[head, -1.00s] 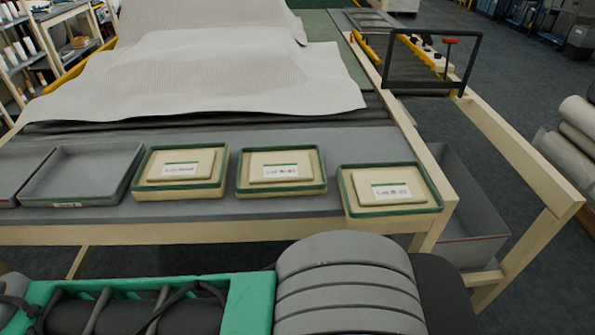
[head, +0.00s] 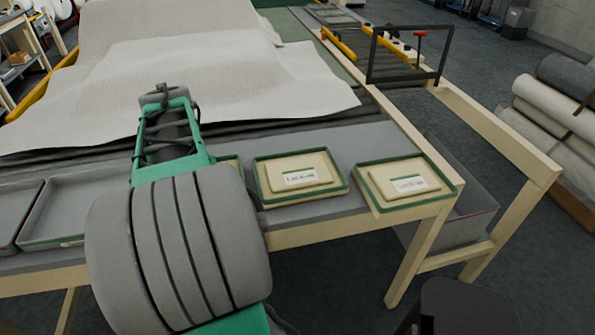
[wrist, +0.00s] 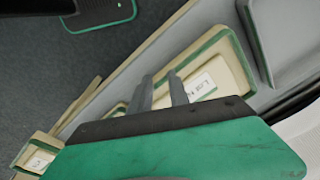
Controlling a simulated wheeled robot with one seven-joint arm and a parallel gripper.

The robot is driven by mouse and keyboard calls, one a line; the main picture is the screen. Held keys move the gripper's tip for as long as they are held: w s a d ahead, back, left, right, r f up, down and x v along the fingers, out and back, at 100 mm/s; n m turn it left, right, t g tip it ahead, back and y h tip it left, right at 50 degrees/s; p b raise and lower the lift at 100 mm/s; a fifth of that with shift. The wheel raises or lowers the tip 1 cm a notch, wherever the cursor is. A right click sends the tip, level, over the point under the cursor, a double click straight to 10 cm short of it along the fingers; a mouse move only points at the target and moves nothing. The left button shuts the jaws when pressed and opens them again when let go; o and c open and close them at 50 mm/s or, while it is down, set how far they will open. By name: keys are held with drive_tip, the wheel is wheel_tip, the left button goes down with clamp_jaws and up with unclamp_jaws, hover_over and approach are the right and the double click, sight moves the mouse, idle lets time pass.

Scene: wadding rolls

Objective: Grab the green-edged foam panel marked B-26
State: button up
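Three cream foam panels with green-striped labels lie in green-rimmed trays along the table's front edge. In the head view, the right panel (head: 405,182) and middle panel (head: 299,176) are clear, but their labels are too small to read surely. The left one is mostly hidden behind my arm. In the wrist view, my gripper (wrist: 162,80) has two fingers apart with nothing visible between them. They overlap the near end of the left panel (wrist: 212,72), whose label starts "Lot". The middle tray is mostly hidden behind the gripper; the right panel (wrist: 38,158) is at lower left.
An empty grey tray (head: 70,205) lies left of the panels. A pale quilted sheet (head: 230,85) covers the table behind. A wooden rail (head: 490,125) and a grey bin (head: 465,220) are at the right.

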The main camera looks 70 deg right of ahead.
drive_tip(key=s+d+m+p, duration=0.1)
drive_tip(key=s+d+m, duration=0.7)
drive_tip(key=s+d, duration=0.5)
drive_tip(key=m+y, duration=0.1)
drive_tip(key=m, duration=0.3)
approach(307, 192)
drive_tip(key=shift+w+a+f+g, duration=0.1)
drive_tip(key=shift+w+f+g, duration=0.1)
drive_tip(key=shift+w, duration=0.3)
drive_tip(key=shift+w+a+f+g, duration=0.1)
drive_tip(key=shift+w+f+g, duration=0.1)
drive_tip(key=shift+w, duration=0.3)
drive_tip(key=shift+s+d+f, duration=0.15)
drive_tip(key=shift+s+f, duration=0.05)
drive_tip(key=shift+s, duration=0.3)
drive_tip(key=f+p, duration=0.2)
drive_tip(key=f, duration=0.4)
drive_tip(key=shift+s+f, duration=0.2)
drive_tip(key=shift+f, duration=0.5)
drive_tip(key=shift+c, duration=0.3)
clamp_jaws()
